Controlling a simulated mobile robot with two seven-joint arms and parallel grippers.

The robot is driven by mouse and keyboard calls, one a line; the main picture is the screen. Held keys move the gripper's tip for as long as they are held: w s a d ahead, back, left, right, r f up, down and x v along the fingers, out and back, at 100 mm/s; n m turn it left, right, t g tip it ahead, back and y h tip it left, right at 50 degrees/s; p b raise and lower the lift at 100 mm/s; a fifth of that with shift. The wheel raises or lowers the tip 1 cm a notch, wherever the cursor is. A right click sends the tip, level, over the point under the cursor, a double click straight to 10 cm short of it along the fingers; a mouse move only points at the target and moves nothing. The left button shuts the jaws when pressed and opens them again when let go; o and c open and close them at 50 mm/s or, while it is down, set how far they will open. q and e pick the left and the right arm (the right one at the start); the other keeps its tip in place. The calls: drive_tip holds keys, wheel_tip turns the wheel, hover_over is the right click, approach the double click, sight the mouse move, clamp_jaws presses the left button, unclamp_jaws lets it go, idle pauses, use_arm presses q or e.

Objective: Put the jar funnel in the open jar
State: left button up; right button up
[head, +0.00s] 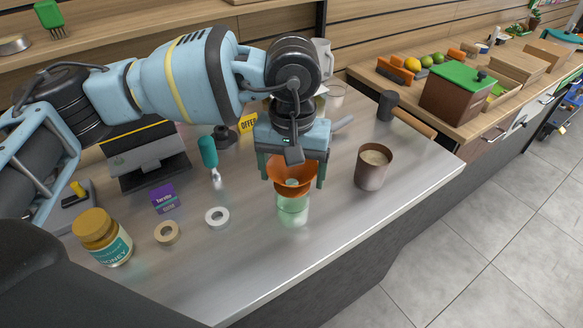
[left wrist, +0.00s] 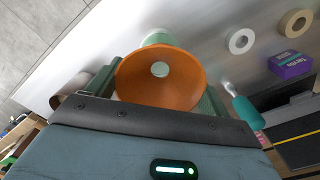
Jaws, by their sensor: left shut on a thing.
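The orange jar funnel (head: 291,180) is held upright between the fingers of my left gripper (head: 292,178). In the left wrist view, the funnel (left wrist: 160,80) shows from above with its round opening, and my left gripper is shut on it. The open jar (head: 292,211) is pale green, see-through glass and stands on the steel counter right below the funnel. A little of the jar (left wrist: 157,38) shows behind the funnel rim in the wrist view. I cannot tell whether the funnel's spout is inside the jar mouth. My right gripper is not in view.
A brown metal cup (head: 373,168) stands right of the jar. A white tape roll (head: 217,217), a tan tape roll (head: 167,232), a purple box (head: 165,199), a honey jar (head: 103,238) and a teal-handled tool (head: 209,157) are to the left. The counter's front is clear.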

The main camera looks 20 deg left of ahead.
use_arm(q)
drive_tip(key=shift+f, duration=0.2)
drive_tip(key=o, duration=0.9)
wheel_tip(320, 180, up, 12)
drive_tip(key=shift+r, duration=0.2)
